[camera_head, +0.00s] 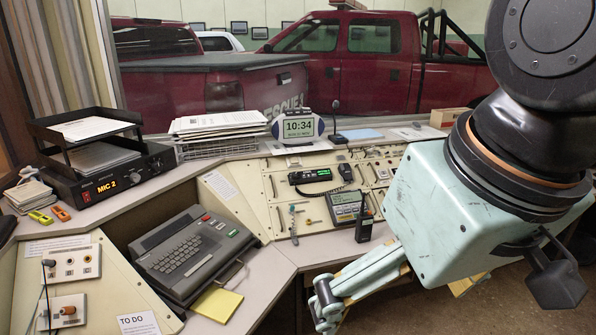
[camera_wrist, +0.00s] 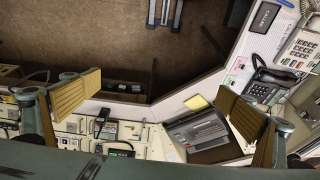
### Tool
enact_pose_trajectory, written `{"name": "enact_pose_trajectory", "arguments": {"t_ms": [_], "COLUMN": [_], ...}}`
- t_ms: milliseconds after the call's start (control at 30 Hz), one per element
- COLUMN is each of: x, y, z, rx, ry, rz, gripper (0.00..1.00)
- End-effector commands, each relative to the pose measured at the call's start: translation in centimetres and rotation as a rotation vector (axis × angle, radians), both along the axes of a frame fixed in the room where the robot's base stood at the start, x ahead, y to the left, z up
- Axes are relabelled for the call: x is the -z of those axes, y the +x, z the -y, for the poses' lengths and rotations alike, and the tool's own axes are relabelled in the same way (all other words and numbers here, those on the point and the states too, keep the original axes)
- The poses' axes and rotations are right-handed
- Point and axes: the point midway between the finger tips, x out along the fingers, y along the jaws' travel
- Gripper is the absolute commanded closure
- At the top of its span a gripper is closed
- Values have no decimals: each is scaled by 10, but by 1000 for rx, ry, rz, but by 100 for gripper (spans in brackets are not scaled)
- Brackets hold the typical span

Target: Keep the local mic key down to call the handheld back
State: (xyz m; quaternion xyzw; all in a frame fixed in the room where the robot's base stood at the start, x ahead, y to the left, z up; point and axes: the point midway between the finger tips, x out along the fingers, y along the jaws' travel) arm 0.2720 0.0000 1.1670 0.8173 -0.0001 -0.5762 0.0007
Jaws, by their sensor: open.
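A desk microphone (camera_head: 337,138) with a thin upright neck stands on the back ledge, right of the clock; its key is too small to make out. The black handheld radio (camera_head: 364,228) stands upright on the desk's front edge, and it also shows in the wrist view (camera_wrist: 101,121). My gripper (camera_head: 398,290) hangs at the right, in front of the desk and apart from both. In the wrist view my gripper (camera_wrist: 160,97) has its tan-padded fingers wide apart with nothing between them. The microphone cannot be made out there.
A grey keyboard terminal (camera_head: 192,256) sits left. A desk phone (camera_wrist: 266,87) shows in the wrist view. Open floor (camera_wrist: 60,40) lies before the desk.

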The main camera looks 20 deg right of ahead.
Motion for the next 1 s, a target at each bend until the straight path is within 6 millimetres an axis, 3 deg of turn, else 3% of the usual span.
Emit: {"name": "enact_pose_trajectory", "arguments": {"t_ms": [367,1000], "x": [0,0], "y": [0,0], "z": [0,0], "rx": [0,0], "ry": [0,0], "rz": [0,0], "gripper": [1,59]}}
